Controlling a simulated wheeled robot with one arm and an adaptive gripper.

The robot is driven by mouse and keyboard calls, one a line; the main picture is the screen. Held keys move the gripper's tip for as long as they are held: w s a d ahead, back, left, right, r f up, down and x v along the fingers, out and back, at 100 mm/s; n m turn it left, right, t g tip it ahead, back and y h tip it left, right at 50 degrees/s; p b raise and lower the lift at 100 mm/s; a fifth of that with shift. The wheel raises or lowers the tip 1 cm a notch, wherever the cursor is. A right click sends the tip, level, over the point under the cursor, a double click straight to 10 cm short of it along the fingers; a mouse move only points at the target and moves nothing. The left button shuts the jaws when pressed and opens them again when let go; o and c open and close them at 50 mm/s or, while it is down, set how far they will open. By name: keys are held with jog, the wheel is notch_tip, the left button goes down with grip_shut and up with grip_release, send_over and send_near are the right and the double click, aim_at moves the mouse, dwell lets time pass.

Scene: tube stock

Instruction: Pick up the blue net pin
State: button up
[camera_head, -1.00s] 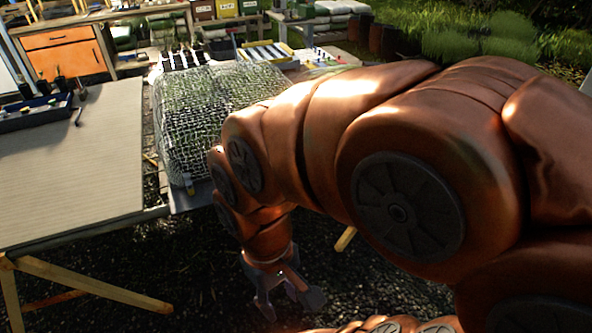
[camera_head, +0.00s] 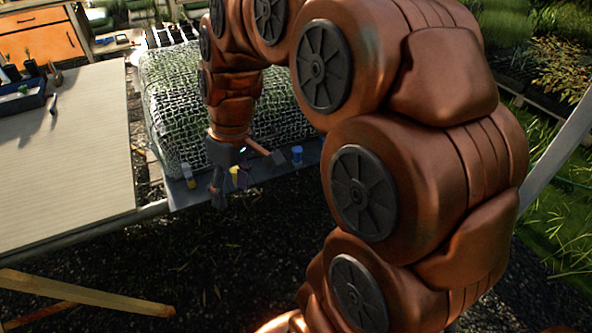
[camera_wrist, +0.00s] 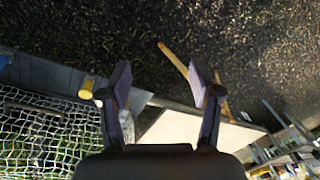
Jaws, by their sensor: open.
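The blue net pin (camera_head: 297,155) stands near the front edge of the net table, right of my gripper in the head view. I cannot make it out in the wrist view. My gripper (camera_head: 229,186) points down over the table's front edge, open, with clear space between its fingers in the wrist view (camera_wrist: 159,78). A yellow-topped pin (camera_head: 235,177) shows close beside the fingers; I cannot tell how near it is in depth. Another yellow-topped pin (camera_head: 187,172) stands to the left. In the wrist view a yellow pin (camera_wrist: 86,88) lies just outside the left finger.
A mallet-like tool (camera_head: 278,157) lies between my gripper and the blue pin. A bundle of white netting (camera_head: 175,110) fills the table (camera_head: 195,199) behind. A pale worktable (camera_head: 70,150) stands left, with a blue tray (camera_head: 22,103). Dark ground lies in front.

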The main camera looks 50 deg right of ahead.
jog(key=w+d+f+n+t+b, duration=0.1)
jog(key=w+d+f+b, duration=0.3)
jog(key=w+d, duration=0.4)
jog(key=n+t+b, duration=0.1)
jog(key=t+b, duration=0.2)
jog(key=b, duration=0.4)
send_over(299, 149)
jog(key=s, duration=0.2)
notch_tip(299, 149, down, 8)
jog(key=r, duration=0.1)
jog(key=shift+s+d+f, duration=0.1)
jog(key=shift+d+f, duration=0.35)
jog(key=shift+d, duration=0.05)
jog(key=shift+f, duration=0.3)
jog(key=shift+w+x, duration=0.1)
jog(key=shift+x, duration=1.6)
jog(key=shift+w+x, duration=0.15)
jog(key=shift+x, duration=1.55)
jog(key=shift+r, duration=0.15)
jog(key=shift+c, duration=0.3)
grip_shut()
